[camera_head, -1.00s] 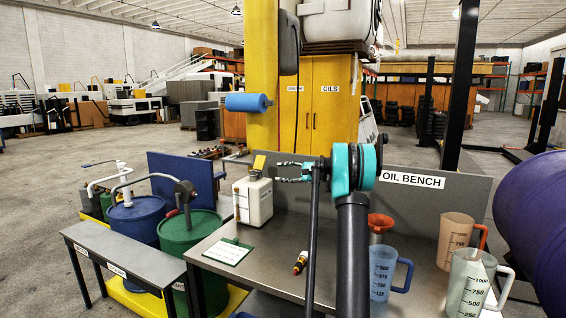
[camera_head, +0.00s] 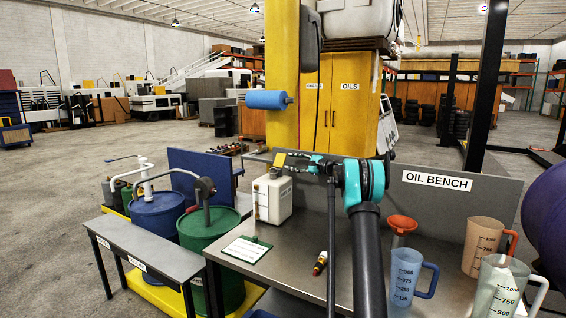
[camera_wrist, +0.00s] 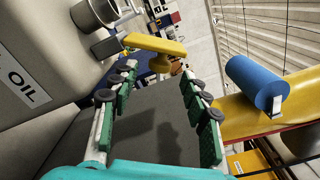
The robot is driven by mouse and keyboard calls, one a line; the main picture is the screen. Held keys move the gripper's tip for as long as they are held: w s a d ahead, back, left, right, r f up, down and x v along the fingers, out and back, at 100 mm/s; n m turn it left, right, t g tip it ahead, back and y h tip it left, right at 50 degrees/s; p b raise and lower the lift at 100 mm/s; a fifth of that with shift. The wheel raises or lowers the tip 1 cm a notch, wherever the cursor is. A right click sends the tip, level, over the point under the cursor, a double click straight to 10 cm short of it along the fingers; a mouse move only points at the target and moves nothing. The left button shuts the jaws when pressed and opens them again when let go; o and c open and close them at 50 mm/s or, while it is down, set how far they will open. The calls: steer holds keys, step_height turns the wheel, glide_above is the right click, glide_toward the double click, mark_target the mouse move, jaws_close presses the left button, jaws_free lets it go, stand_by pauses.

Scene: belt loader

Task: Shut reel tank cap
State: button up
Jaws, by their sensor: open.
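The white reel tank (camera_head: 273,202) stands on the bench, left of my arm. Its yellow cap (camera_head: 280,158) is raised above the tank top, tilted open. In the wrist view, the yellow cap (camera_wrist: 155,45) joins a dark hinge beside a round metal neck (camera_wrist: 92,12). The tank's pale side (camera_wrist: 45,45) carries a label ending in "OIL". My gripper (camera_head: 287,163) is at the cap's height, with its tips close to it. In the wrist view, my gripper (camera_wrist: 157,76) is open and empty; the cap lies just beyond the fingertips. Contact cannot be told.
A blue roll (camera_head: 266,99) sticks out from the yellow post (camera_head: 284,60) above my gripper. The bench (camera_head: 290,265) holds a clipboard (camera_head: 246,249), an orange funnel (camera_head: 402,222) and several measuring jugs. Blue (camera_head: 157,218) and green drums (camera_head: 207,232) stand to the left.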

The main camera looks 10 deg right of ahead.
mark_target(283, 160)
steer(key=shift+x, duration=2.6)
steer(key=shift+c, duration=0.6)
jaws_close()
